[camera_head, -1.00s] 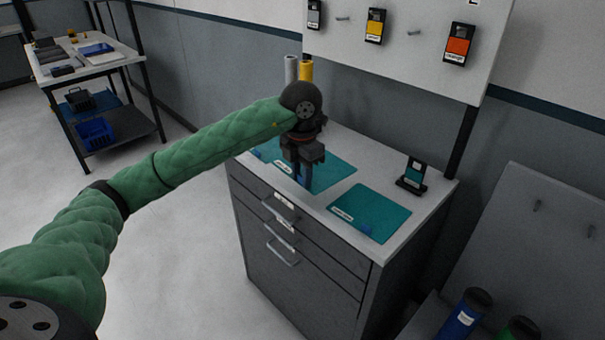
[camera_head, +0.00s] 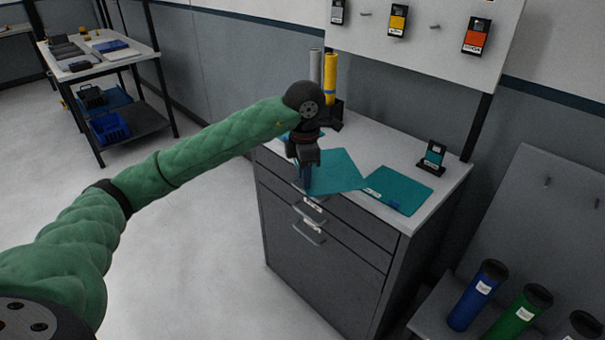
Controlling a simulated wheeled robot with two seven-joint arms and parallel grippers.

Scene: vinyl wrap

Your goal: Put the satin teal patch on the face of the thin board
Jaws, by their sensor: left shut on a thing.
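My left gripper (camera_head: 305,178) is shut on the left edge of a teal patch (camera_head: 340,172). The patch is tilted and seems raised off the cabinet top, with its near edge by the cabinet's front edge. A second teal patch (camera_head: 402,188) lies flat on the cabinet top to the right, with a small blue tab at its near edge. I cannot tell from the sheen which patch is satin. I cannot make out the thin board. My right gripper is not in view.
A teal sample in a black stand (camera_head: 433,156) stands at the back right of the grey cabinet (camera_head: 330,250). Yellow (camera_head: 330,78) and grey (camera_head: 315,68) rolls stand behind my gripper. Coloured tubes (camera_head: 476,296) stand at lower right. A shelved table (camera_head: 90,55) is at far left.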

